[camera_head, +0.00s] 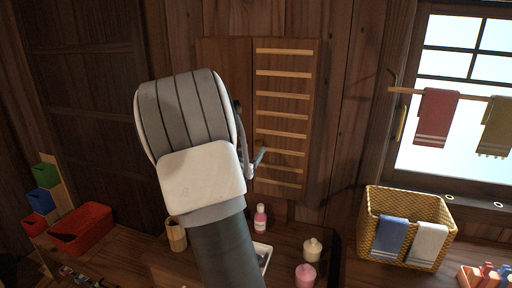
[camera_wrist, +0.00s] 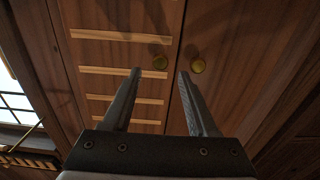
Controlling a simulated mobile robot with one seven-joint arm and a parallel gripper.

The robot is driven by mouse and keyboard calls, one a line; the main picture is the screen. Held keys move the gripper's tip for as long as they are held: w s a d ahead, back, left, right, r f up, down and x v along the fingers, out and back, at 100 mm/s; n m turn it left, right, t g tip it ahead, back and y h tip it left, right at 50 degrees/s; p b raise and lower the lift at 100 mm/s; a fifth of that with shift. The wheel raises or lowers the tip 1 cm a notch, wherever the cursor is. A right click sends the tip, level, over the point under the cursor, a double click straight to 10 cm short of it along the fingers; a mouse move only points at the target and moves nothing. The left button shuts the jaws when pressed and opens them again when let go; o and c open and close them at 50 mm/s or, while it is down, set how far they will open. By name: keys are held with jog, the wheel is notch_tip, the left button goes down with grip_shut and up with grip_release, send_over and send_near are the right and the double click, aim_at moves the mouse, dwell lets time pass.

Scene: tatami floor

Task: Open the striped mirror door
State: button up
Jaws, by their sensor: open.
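The striped mirror door (camera_head: 285,115) is a brown wooden panel with several pale horizontal slats on the wall cabinet. It looks shut, flush with the plain door (camera_head: 238,65) on its left. In the wrist view the striped door (camera_wrist: 115,53) is left of the seam and the plain door (camera_wrist: 240,40) is right. A dark round knob (camera_wrist: 160,62) shows on the striped door near the seam, and a brass knob (camera_wrist: 198,66) on the plain one. My gripper (camera_wrist: 160,74) is open and empty, its fingertips either side of the dark knob in the picture; the depth gap is unclear.
Below the cabinet, a counter holds a pink bottle (camera_head: 261,218), a wooden cup (camera_head: 176,233), a cream jar (camera_head: 312,249) and a pink jar (camera_head: 305,275). A wicker basket (camera_head: 406,204) with cloths and a towel rail (camera_head: 407,90) are at right. A red bin (camera_head: 82,228) is at left.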

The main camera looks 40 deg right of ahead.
aim_at(258, 143)
jog(key=shift+x, duration=2.1)
jog(key=shift+c, duration=0.3)
grip_shut()
